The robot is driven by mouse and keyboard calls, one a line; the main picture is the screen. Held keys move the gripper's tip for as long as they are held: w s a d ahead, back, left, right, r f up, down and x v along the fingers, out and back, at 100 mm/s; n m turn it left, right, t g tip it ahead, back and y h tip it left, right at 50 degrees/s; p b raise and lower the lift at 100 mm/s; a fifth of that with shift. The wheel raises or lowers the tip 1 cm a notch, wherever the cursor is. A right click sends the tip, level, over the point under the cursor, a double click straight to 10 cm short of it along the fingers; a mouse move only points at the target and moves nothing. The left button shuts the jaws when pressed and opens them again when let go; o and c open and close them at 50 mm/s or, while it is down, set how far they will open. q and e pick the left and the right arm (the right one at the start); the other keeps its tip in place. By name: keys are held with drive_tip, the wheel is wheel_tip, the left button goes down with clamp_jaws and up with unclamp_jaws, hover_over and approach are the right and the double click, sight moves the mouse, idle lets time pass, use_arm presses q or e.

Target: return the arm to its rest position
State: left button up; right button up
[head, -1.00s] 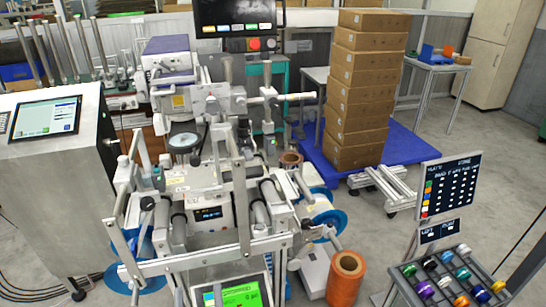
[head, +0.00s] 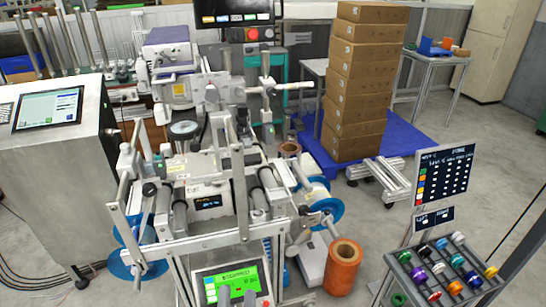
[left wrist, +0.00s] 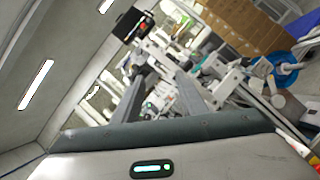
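My left gripper (head: 237,296) shows only as two grey fingertips at the bottom edge of the head view, in front of a green-lit screen. In the left wrist view its two dark grey fingers (left wrist: 160,98) stand apart, with the machine showing between them and nothing held. My right gripper is in neither view. The film machine (head: 205,190), a grey metal frame with rollers, fills the middle of the head view beyond my left gripper. Most of my left arm is out of the head view.
An orange reel (head: 343,268) stands right of the machine, near blue-flanged reels (head: 325,205). A rack of coloured spools (head: 447,275) and a sign (head: 445,177) stand at the right. Stacked cartons (head: 362,90) sit on a blue pallet (head: 400,143) behind. A grey cabinet (head: 60,190) is at left.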

use_arm(q)
wheel_tip(320, 180, down, 32)
drive_tip(key=w+d+m+g+h, duration=0.25)
drive_tip(key=m+g+h, duration=0.35)
drive_tip(key=m, duration=1.3)
drive_tip(key=s+a+f+m+g+y, duration=0.1)
drive_tip(key=s+a+f+m+g, duration=0.2)
drive_tip(key=f, duration=0.7)
drive_tip(key=s+a+f+m+g+y, duration=0.1)
drive_tip(key=s+a+f+m+g, duration=0.2)
drive_tip(key=s+a+f, duration=0.3)
drive_tip(key=s+a+f+m+g+y, duration=0.2)
drive_tip(key=s+f, duration=0.4)
drive_tip(key=f, duration=0.7)
drive_tip(key=a+m+g, duration=0.1)
drive_tip(key=a+m, duration=0.1)
drive_tip(key=shift+s+a+f+m, duration=0.15)
drive_tip(key=shift+a+f+m, duration=0.15)
drive_tip(key=shift+c, duration=0.9)
